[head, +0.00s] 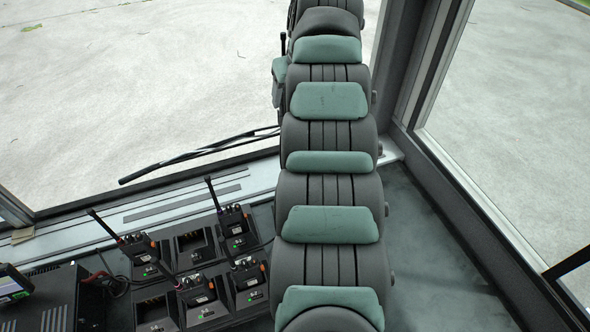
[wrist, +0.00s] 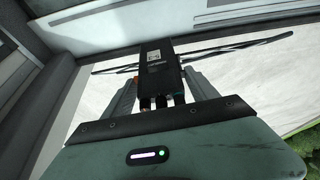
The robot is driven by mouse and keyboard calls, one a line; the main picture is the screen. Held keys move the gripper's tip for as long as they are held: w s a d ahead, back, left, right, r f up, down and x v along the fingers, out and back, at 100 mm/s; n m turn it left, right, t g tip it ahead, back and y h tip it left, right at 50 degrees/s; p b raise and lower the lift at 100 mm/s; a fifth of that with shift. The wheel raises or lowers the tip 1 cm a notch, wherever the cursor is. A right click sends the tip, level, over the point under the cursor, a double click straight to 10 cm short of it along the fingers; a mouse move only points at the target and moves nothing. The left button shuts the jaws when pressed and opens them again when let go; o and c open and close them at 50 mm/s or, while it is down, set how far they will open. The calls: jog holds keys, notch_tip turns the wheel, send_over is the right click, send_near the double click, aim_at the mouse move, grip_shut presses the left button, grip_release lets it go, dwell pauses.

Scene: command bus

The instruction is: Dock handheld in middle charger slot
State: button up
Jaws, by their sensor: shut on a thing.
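The handheld (wrist: 158,62) is a black radio with a label, seen in the wrist view with its knob end towards me. My gripper (wrist: 160,82) is shut on it, one grey finger on each side. In the head view my arm hides most of the gripper; a dark antenna shows at its left, high over the windscreen side. The charger (head: 215,262) stands at lower left with two rows of slots. The back row's middle slot (head: 193,246) is empty, between a docked radio (head: 138,249) on its left and another (head: 236,226) on its right.
The front row has an empty left slot (head: 157,309) and docked radios (head: 199,291) in its middle and right slots. Their antennas stick up. A black box with a small screen (head: 12,285) stands at the left edge. A wiper (head: 205,152) lies across the windscreen.

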jog(key=shift+w+d+r+m+b, duration=0.15)
jog(key=shift+d+r+m+b, duration=0.15)
jog(key=shift+d+r, duration=0.2)
notch_tip(320, 180, down, 20)
jog(key=p, duration=0.3)
jog(key=shift+r, duration=0.15)
dwell(0.4)
jog(key=o, duration=1.6)
